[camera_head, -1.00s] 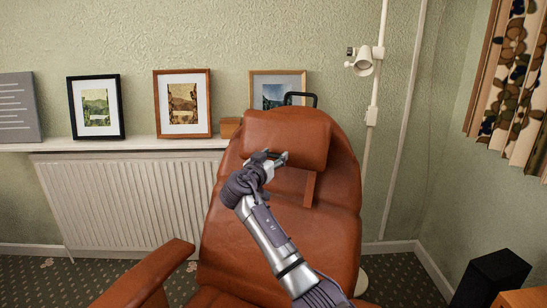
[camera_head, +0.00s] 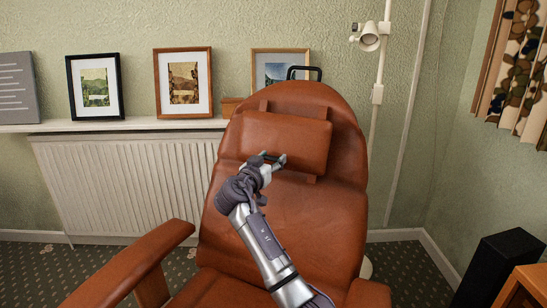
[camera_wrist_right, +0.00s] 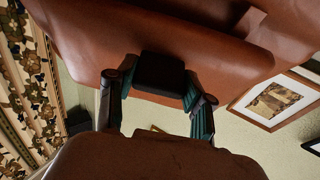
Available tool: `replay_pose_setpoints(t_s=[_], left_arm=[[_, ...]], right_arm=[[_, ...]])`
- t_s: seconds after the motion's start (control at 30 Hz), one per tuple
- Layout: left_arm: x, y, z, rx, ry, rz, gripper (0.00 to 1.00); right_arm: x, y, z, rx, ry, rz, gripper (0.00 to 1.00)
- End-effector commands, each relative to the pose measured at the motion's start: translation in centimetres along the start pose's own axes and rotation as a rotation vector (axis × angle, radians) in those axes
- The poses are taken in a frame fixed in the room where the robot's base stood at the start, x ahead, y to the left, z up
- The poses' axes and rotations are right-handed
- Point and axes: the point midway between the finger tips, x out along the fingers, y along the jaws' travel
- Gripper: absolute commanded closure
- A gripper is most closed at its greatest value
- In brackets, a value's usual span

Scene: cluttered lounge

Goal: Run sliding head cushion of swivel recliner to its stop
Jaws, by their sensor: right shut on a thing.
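The swivel recliner (camera_head: 285,225) is reddish-brown leather and faces me. Its padded head cushion (camera_head: 285,140) lies against the upper backrest. Strips show above the cushion, and a short end shows below it. My right gripper (camera_head: 273,159) is at the cushion's lower edge, left of its middle, and is shut on it. The exact contact is hard to make out there. My left gripper is not in view.
A shelf (camera_head: 140,125) with framed pictures (camera_head: 183,82) runs above a white radiator (camera_head: 130,185). A lamp (camera_head: 369,38) on a pole stands behind the chair at right. The armrest (camera_head: 130,262) is at left. A black box (camera_head: 493,272) stands at lower right.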

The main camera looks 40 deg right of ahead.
Motion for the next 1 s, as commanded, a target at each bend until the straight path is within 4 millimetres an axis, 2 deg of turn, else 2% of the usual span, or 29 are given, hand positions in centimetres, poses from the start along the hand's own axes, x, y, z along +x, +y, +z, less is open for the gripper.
replay_pose_setpoints(t_s=[0.03, 0.07, 0.43, 0.47, 0.6, 0.9, 1.0], left_arm=[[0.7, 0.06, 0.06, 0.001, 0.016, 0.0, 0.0], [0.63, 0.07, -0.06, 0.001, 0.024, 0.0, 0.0], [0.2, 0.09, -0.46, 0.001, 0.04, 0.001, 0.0], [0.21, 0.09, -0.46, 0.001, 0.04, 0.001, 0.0], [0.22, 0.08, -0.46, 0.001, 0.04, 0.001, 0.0], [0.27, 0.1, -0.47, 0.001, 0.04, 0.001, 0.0], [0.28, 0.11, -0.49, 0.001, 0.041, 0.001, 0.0]], right_arm=[[-0.33, -0.05, 1.4, 0.001, -0.003, -0.001, 0.83], [-0.42, -0.03, 1.53, 0.001, -0.003, -0.001, 0.83], [-0.58, -0.01, 1.31, 0.002, 0.001, -0.001, 0.83], [-0.58, -0.01, 1.3, 0.002, 0.002, -0.001, 0.47], [-0.57, 0.0, 1.31, 0.001, 0.001, 0.0, 0.23], [-0.62, 0.0, 1.43, 0.001, -0.001, 0.0, 0.23], [-1.19, -0.06, 1.51, 0.0, -0.001, -0.001, 0.23]])
